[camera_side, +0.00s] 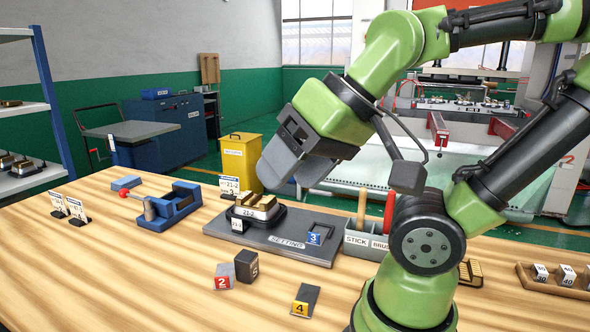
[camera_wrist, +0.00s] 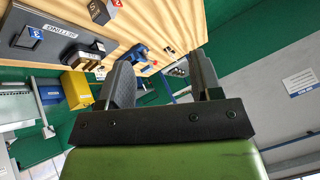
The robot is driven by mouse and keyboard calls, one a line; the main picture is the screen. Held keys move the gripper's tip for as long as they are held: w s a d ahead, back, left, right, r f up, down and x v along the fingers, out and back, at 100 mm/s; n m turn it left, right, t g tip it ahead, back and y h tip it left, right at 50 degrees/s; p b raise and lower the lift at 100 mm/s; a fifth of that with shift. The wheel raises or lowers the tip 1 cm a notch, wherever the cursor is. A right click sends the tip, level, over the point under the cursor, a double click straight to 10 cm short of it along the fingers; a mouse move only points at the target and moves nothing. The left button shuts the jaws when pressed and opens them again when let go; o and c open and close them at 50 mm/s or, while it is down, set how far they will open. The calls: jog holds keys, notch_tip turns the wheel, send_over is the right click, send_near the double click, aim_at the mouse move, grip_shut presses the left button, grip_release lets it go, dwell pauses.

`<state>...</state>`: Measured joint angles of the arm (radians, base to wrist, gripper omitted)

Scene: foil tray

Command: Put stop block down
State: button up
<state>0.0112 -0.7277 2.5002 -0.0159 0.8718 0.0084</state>
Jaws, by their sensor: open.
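Several numbered blocks could be the stop block; I cannot tell which. The red "2" block (camera_side: 222,277) and the dark "5" block (camera_side: 247,266) stand close together on the table. The "4" block (camera_side: 305,300) lies to their right. The blue "3" block (camera_side: 319,235) sits on the right part of the grey SETTING plate (camera_side: 225,228). A brass-coloured mould (camera_side: 258,204) labelled 21-2 sits in a dark holder on that plate. My gripper (camera_side: 291,174) is above and behind the plate, touching nothing. In the wrist view my gripper (camera_wrist: 160,75) is open and empty between its fingers.
A blue clamp device with a red knob (camera_side: 172,205) stands left of the plate. A grey bin (camera_side: 365,243) with a wooden and a red handle stands right of it. A wooden rack (camera_side: 552,283) is at far right. The front left table is clear.

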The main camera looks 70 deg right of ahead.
jog(key=shift+s+a+r, duration=0.1)
jog(key=shift+s+a, duration=0.15)
jog(key=shift+a, duration=0.05)
